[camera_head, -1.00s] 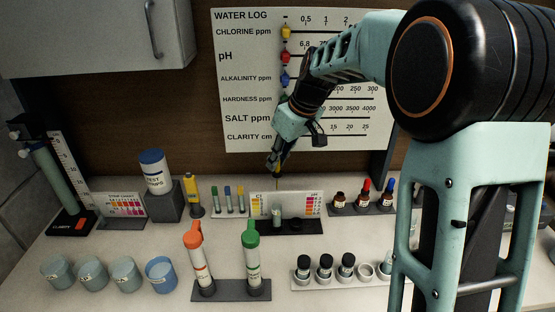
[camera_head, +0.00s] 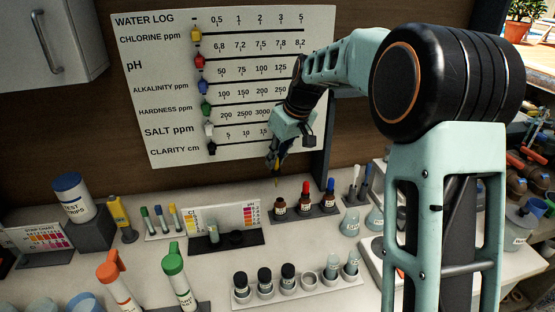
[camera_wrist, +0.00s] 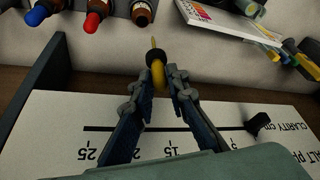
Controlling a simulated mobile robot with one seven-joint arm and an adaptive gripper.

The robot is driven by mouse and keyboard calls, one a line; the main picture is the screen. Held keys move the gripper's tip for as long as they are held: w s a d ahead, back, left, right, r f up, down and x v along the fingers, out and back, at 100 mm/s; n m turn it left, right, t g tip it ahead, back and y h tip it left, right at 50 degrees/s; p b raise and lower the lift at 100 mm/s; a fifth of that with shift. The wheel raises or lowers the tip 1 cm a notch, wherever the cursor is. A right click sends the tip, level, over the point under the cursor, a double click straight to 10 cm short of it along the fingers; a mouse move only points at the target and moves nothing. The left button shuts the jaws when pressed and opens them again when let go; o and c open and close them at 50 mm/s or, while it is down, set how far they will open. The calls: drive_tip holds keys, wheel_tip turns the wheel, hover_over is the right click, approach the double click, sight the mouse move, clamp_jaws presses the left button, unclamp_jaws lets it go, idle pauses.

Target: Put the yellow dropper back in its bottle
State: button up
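My gripper (camera_head: 276,163) is shut on the yellow dropper, which hangs tip down, just above and behind the bottle row in the head view. In the wrist view, the dropper (camera_wrist: 158,74) sits between my fingertips (camera_wrist: 160,86), its thin tip reaching toward the bottles. The brown bottle without a coloured top (camera_head: 279,208) stands at the left end of a dark rack; it also shows in the wrist view (camera_wrist: 142,13). The dropper is apart from it. Red-topped (camera_head: 304,200) and blue-topped (camera_head: 328,197) bottles stand to its right.
The colour comparator (camera_head: 250,217) stands left of the bottles. A rack of black-capped vials (camera_head: 264,283) is in front. Small flasks (camera_head: 350,222) stand to the right. The water log board (camera_head: 225,85) is close behind my gripper.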

drive_tip(key=shift+w+d+f+b, duration=0.1)
drive_tip(key=shift+d+f+b, duration=0.1)
drive_tip(key=shift+f+b, duration=0.4)
drive_tip(key=shift+w+d+f+b, duration=0.2)
drive_tip(key=shift+f+b, duration=0.15)
drive_tip(key=shift+f, duration=0.5)
drive_tip(key=shift+w+d+f+b, duration=0.1)
drive_tip(key=shift+d+f+b, duration=0.1)
drive_tip(key=shift+f+b, duration=0.4)
drive_tip(key=shift+f, duration=0.25)
drive_tip(key=shift+f+b, duration=0.7)
drive_tip(key=shift+f, duration=0.2)
drive_tip(key=shift+f+b, duration=1.15)
drive_tip(key=shift+f, duration=0.45)
drive_tip(key=shift+f+b, duration=0.45)
drive_tip(key=shift+f, duration=0.15)
drive_tip(key=o, duration=0.7)
